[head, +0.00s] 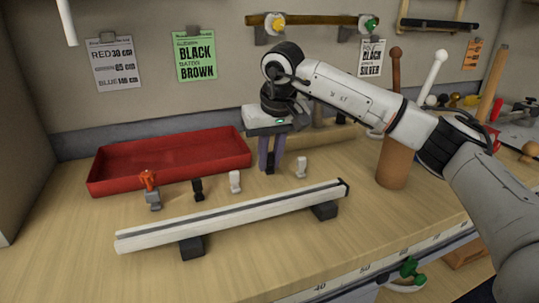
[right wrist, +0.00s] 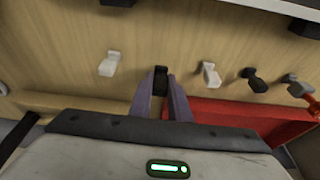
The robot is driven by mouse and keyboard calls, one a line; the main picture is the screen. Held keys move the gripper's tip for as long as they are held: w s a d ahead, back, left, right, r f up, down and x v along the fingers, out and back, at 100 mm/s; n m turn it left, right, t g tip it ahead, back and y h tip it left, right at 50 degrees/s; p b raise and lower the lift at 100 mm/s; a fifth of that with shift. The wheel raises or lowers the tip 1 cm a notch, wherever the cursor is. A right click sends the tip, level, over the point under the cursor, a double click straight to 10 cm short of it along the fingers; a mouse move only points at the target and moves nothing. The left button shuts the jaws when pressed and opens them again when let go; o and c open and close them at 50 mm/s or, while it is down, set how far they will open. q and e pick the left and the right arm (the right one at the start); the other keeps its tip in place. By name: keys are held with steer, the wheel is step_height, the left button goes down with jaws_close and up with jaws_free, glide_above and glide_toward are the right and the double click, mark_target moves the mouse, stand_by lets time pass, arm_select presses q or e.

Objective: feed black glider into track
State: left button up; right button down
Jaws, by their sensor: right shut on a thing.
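My right gripper (head: 270,158) points down behind the track and is shut on a black glider (right wrist: 161,79). The glider's dark lower end shows below the fingers in the head view; its upper part is hidden by them. It appears at or very near table level. The pale track (head: 220,216), with a dark slot along its top, lies on dark feet at the front, with a black cap at its right end. A second black glider (head: 197,189) stands to the left, apart from the gripper. My left gripper is not in view.
White gliders stand left (head: 235,181) and right (head: 301,167) of the gripper. A grey glider with an orange part (head: 151,191) stands far left. A red tray (head: 170,155) lies behind them. A brown cylinder (head: 395,163) stands right of the track. The left front table is clear.

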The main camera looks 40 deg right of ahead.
mark_target(271, 162)
steer(key=shift+f+b, duration=0.55)
steer(key=shift+f, duration=1)
steer(key=c, duration=1.6)
jaws_free()
steer(key=shift+r, duration=0.1)
steer(key=shift+r, duration=0.1)
steer(key=shift+r+p, duration=0.7)
steer(key=shift+p, duration=0.25)
